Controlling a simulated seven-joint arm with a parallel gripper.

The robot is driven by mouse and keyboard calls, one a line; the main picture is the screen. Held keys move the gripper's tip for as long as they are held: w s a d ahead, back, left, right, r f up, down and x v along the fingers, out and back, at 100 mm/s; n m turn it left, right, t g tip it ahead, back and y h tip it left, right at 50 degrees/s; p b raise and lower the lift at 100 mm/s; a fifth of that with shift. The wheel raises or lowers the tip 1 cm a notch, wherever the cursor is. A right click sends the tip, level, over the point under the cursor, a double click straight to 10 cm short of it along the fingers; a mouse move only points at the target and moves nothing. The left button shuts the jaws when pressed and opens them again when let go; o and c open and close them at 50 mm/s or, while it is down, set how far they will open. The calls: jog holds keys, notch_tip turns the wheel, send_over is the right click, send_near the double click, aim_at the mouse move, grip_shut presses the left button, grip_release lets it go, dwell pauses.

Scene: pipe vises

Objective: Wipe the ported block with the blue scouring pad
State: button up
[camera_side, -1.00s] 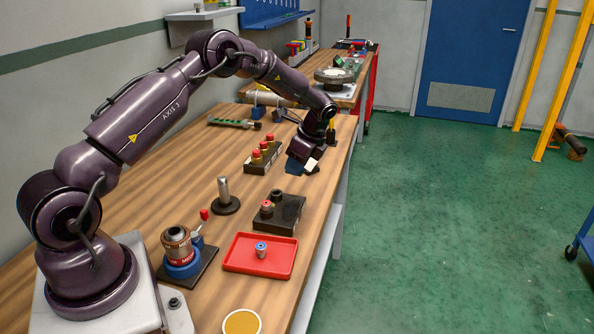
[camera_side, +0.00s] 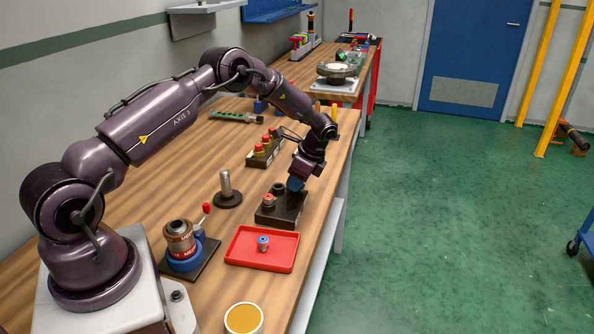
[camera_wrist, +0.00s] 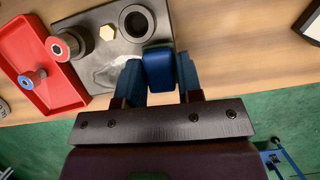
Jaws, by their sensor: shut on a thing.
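The ported block (camera_side: 291,212) is a dark block on the bench, beyond the red tray in the side view. In the wrist view the block (camera_wrist: 120,52) shows a round dark port, a brass hex plug and a pale smear on its top. My gripper (camera_side: 297,178) is over the block's far right end, pointing down. It is shut on the blue scouring pad (camera_wrist: 158,68), which sits between the two fingers. The pad (camera_side: 294,184) is at or just above the block's top; contact cannot be told.
A red-topped fitting (camera_side: 268,199) stands at the block's near end. The red tray (camera_side: 240,256) with a small blue-topped fitting lies nearer. The bench edge is close on the right.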

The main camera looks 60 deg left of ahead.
aim_at(285, 207)
jog(key=shift+f, duration=0.9)
jog(key=shift+s+d, duration=1.4)
jog(key=shift+c, duration=0.6)
jog(key=shift+s+d+r, duration=0.15)
jog(key=shift+s+d, duration=1.7)
jog(key=shift+d, duration=0.05)
jog(key=shift+s+d, duration=0.55)
jog(key=shift+w+a, duration=1.3)
jog(key=shift+a, duration=0.05)
jog(key=shift+w+a, duration=2.4)
jog(key=shift+a, duration=0.05)
jog(key=shift+w+a+r, duration=0.1)
jog(key=shift+w+r, duration=0.05)
jog(key=shift+r, duration=3.95)
